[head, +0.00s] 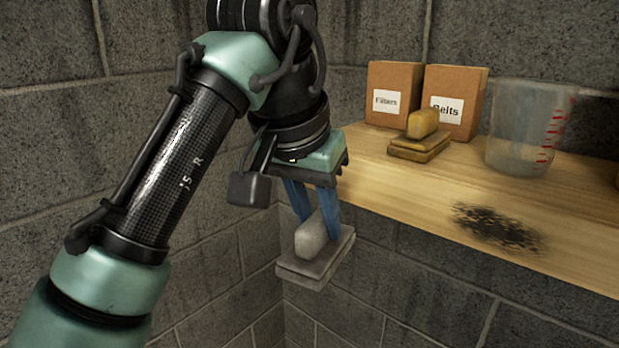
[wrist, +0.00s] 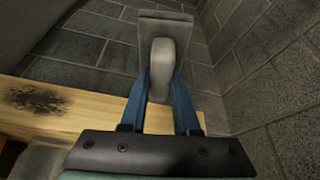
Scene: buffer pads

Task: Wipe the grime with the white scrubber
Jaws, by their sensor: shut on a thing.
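The white scrubber (head: 318,262) is a pale grey-white pad with a rounded handle on top. My gripper (head: 318,228) is shut on its handle, with a blue finger on each side. The scrubber hangs in the air off the left end of the wooden shelf, pad side down. In the wrist view the scrubber (wrist: 163,60) sits between my gripper's fingers (wrist: 162,92). The grime (head: 498,228) is a dark speckled patch on the shelf near its front edge, to the right of the scrubber. It also shows in the wrist view (wrist: 35,100) at the left.
The wooden shelf (head: 400,190) also holds a yellow-brown scrubber (head: 420,140), a Filters box (head: 392,85), a Belts box (head: 452,105) and a clear measuring jug (head: 522,125) behind the grime. Grey block walls (head: 220,280) stand around. The shelf's front left part is bare.

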